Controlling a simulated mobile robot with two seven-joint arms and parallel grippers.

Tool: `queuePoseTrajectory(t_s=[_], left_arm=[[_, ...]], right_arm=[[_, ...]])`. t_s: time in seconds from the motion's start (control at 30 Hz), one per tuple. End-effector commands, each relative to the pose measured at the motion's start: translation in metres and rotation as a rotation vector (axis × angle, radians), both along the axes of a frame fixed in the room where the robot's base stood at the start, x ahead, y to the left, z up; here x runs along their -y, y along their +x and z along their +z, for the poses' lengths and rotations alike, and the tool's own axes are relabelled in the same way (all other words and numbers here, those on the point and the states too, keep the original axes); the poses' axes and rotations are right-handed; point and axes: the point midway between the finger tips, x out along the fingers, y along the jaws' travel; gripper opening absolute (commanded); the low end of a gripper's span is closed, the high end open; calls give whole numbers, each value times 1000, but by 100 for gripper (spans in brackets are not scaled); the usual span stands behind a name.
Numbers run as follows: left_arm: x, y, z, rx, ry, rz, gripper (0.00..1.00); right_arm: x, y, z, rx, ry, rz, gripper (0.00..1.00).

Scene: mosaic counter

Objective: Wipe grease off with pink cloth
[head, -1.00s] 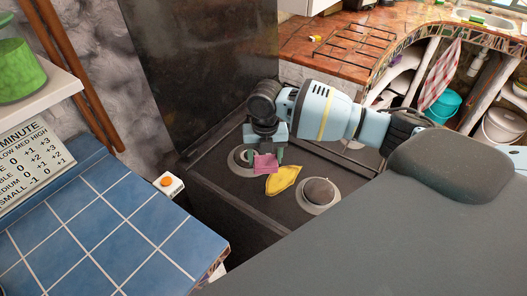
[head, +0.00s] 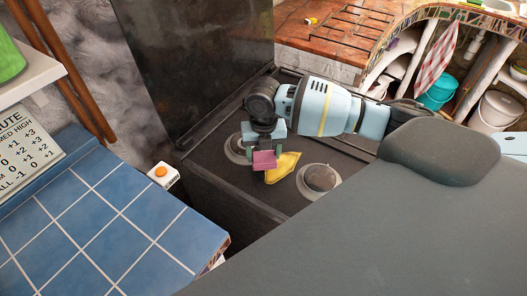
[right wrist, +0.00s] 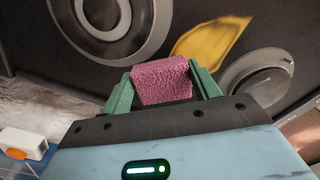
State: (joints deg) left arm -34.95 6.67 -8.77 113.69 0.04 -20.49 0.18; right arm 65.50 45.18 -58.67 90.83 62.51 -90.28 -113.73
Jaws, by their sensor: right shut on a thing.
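My right gripper (head: 264,155) is shut on a pink cloth (head: 264,160), over the dark stove top (head: 225,182). In the right wrist view the cloth (right wrist: 162,81) is a rough pink block between the green fingers of the gripper (right wrist: 163,85). A yellow patch (head: 284,166), which may be the grease, lies beside the cloth between two round burners. It also shows in the right wrist view (right wrist: 212,40). I cannot tell whether the cloth touches the stove top. My left gripper is not in view.
One round burner (head: 236,149) is partly behind the gripper, and another burner (head: 318,179) is to the right. A dark upright panel (head: 195,65) stands behind. A blue tiled counter (head: 95,225) and a white box with an orange button (head: 161,173) are at the left.

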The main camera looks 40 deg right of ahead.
Motion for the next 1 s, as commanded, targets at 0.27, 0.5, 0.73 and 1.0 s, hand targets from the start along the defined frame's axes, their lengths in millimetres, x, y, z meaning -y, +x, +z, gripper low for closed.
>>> queuePoseTrajectory(t_s=[0.27, 0.5, 0.73, 1.0], left_arm=[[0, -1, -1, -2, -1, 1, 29], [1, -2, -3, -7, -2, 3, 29], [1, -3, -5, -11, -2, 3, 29], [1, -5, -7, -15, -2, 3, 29]], right_arm=[[0, 0, -3, -1, 0, 0, 43], [0, 0, -7, -1, 0, 0, 43], [0, 0, -11, -1, 0, 0, 43], [0, 0, -16, -1, 0, 0, 43]])
